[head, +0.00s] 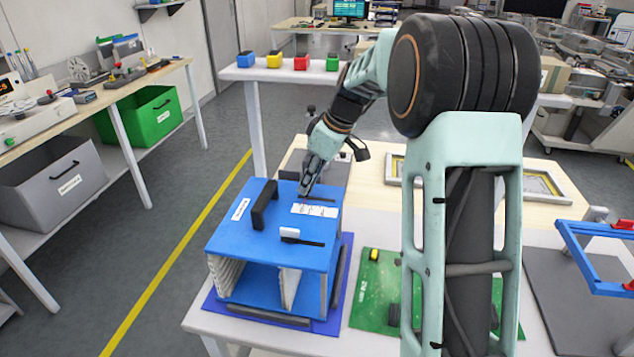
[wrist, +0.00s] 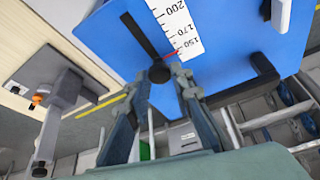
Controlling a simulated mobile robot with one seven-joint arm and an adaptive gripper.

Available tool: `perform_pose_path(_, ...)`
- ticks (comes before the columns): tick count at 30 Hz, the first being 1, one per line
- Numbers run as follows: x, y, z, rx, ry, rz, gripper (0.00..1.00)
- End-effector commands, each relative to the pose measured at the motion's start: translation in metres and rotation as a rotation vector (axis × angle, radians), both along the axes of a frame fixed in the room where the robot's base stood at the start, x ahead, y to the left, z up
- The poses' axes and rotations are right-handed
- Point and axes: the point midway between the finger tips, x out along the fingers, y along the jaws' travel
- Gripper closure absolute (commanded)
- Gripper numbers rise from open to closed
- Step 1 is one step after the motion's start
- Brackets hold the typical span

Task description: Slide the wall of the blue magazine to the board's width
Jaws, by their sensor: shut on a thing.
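The blue magazine (head: 262,215) stands on the table with its ribbed open front facing me. Inside, a pale inner wall (head: 289,287) stands right of the middle. My gripper (head: 305,190) is at the back of its top. In the wrist view, my gripper (wrist: 163,82) is shut on a black knob (wrist: 159,73) at the end of a dark slot (wrist: 138,35). A red pointer (wrist: 172,54) lies near the 150 mark of the white scale (wrist: 176,25). A green circuit board (head: 375,308) lies to the right, partly hidden by my arm.
A black handle (head: 265,204) and a white lock lever (head: 290,233) stand up from the magazine's top. A blue frame (head: 590,265) stands at the right. Several coloured blocks sit on a shelf (head: 285,72) behind.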

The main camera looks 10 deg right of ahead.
Motion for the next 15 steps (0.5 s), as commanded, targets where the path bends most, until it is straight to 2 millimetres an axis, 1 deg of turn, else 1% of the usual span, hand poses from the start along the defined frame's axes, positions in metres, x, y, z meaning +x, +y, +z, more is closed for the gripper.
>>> perform_pose_path(5,0.0001,-0.0006,0.0005,0.0,-0.002,0.001,1.0)
perform_pose_path(6,0.0001,-0.0006,0.0005,0.0,-0.002,0.001,0.77)
perform_pose_path(10,0.0,-0.0009,0.0004,-0.001,-0.001,0.001,0.63)
perform_pose_path(11,-0.0001,-0.0009,0.0003,-0.001,-0.001,0.001,0.62)
perform_pose_path(15,-0.0002,-0.0011,0.0001,-0.002,0.0,0.001,0.62)
